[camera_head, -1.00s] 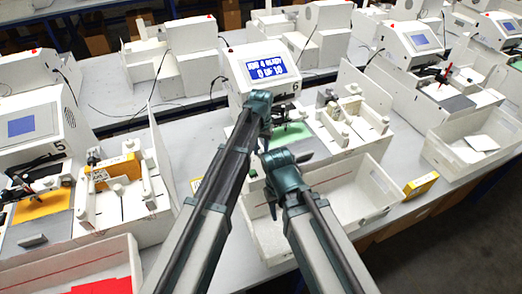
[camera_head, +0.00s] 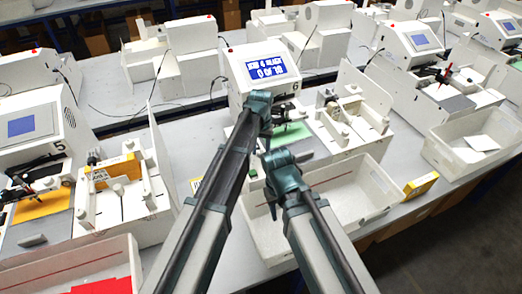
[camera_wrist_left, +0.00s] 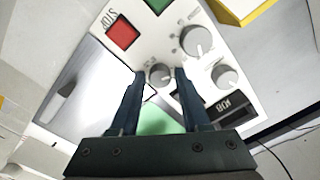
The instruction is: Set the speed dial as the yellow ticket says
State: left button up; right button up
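The plotter marked 6 (camera_head: 262,72) has a lit blue screen (camera_head: 268,70) with white text too small to read surely. In the left wrist view its panel shows a large dial (camera_wrist_left: 196,40), a dial at right (camera_wrist_left: 226,77) and a smaller knob (camera_wrist_left: 160,73). I cannot read which is speed. My left gripper (camera_wrist_left: 158,76) is open, its fingertips on either side of the small knob; contact is not clear.
A red STOP button (camera_wrist_left: 121,33) and a green button (camera_wrist_left: 158,5) sit near the dials. A white bin (camera_head: 368,200) stands in front of the plotter. A yellow box (camera_head: 421,185) lies right of it. Another plotter marked 5 (camera_head: 40,125) stands at left.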

aim_at(261, 152)
pick_arm(q)
jog(key=shift+r, duration=0.1)
notch_tip(261, 152, up, 14)
jog(key=p, duration=1.4)
jog(key=shift+f, duration=0.25)
jog(key=s+a+f+b, duration=0.2)
jog(key=s+f+b, duration=0.3)
jog(key=s, duration=0.3)
jog(key=s+a+f+b, duration=0.1)
jog(key=s+f+b, duration=0.4)
jog(key=s, duration=0.4)
jog(key=s+a+f+y+b, duration=0.1)
jog(key=s+a+f+b, duration=0.1)
jog(key=s+f+b, duration=0.3)
jog(key=s, duration=0.3)
jog(key=shift+s+a+m, duration=0.15)
jog(key=shift+a+m, duration=0.2)
jog(key=shift+m, duration=0.05)
